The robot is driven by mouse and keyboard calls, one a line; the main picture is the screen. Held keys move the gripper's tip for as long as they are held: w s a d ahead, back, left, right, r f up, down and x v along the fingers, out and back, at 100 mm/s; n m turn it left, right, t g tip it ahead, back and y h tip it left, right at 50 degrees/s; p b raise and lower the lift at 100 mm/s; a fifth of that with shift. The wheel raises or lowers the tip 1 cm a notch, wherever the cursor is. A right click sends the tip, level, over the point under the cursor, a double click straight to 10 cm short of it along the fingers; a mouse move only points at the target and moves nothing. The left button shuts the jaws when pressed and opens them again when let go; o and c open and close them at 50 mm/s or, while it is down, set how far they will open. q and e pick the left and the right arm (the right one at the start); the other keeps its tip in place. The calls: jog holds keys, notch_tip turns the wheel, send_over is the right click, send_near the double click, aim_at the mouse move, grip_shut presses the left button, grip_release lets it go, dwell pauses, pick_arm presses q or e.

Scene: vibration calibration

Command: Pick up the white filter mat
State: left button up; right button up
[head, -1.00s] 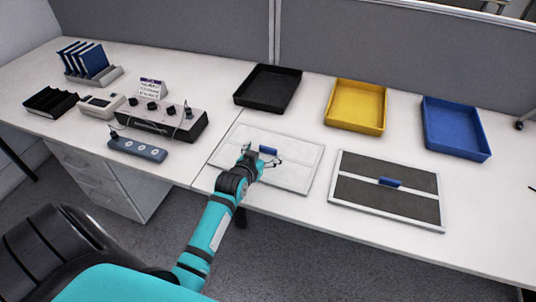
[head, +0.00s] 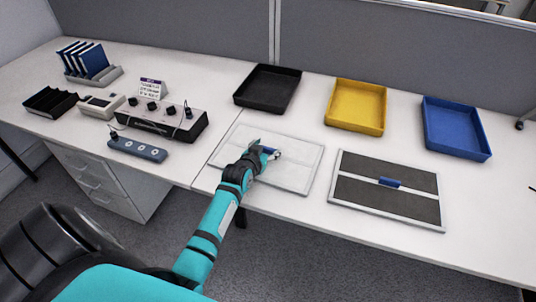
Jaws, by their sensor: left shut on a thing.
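The white filter mat (head: 298,170) lies flat on the white desk, a pale panel with a small blue handle (head: 272,152) near its middle. My left gripper (head: 266,151) is over the mat at this handle and is shut on it; the fingers partly hide the handle. The mat shows no clear gap from the desk. My left arm covers part of the mat's front left area. My right gripper is not in the head view.
A dark grey mat (head: 388,207) with a blue handle lies to the right. Black (head: 267,108), yellow (head: 355,125) and blue (head: 455,147) trays stand behind. A control box (head: 160,128) and a power strip (head: 137,152) sit left. Bare desk lies right of the dark mat.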

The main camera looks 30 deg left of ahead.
pick_arm(q)
jog(key=shift+c, duration=0.8)
jog(key=shift+r, duration=0.1)
